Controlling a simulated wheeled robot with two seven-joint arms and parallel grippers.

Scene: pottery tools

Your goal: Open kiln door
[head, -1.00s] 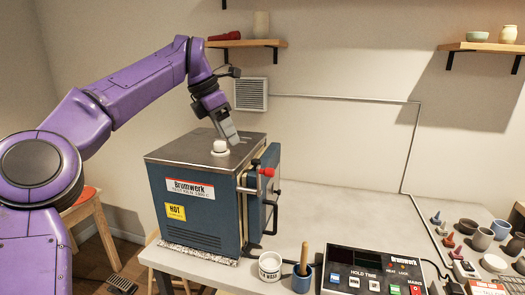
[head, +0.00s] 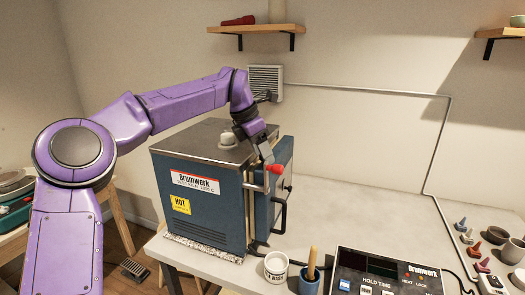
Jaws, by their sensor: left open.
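The kiln (head: 205,222) is a blue box with a grey metal top and a white plug on it. It stands on the table's left part. Its blue door (head: 286,160) is on the right side, seen nearly edge-on; I cannot tell whether it is shut or slightly ajar. A red-knobbed latch (head: 275,169) sits at the door's upper front edge, and a black handle (head: 283,213) is below it. My left gripper (head: 267,154) is open, pointing down just above the red knob; contact cannot be told. My right gripper is out of view.
A white mug (head: 276,267) and a blue cup (head: 308,283) with a wooden-handled tool stand in front of the door side. A control box (head: 385,275) lies at the front right. The table (head: 360,205) right of the door is largely clear.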

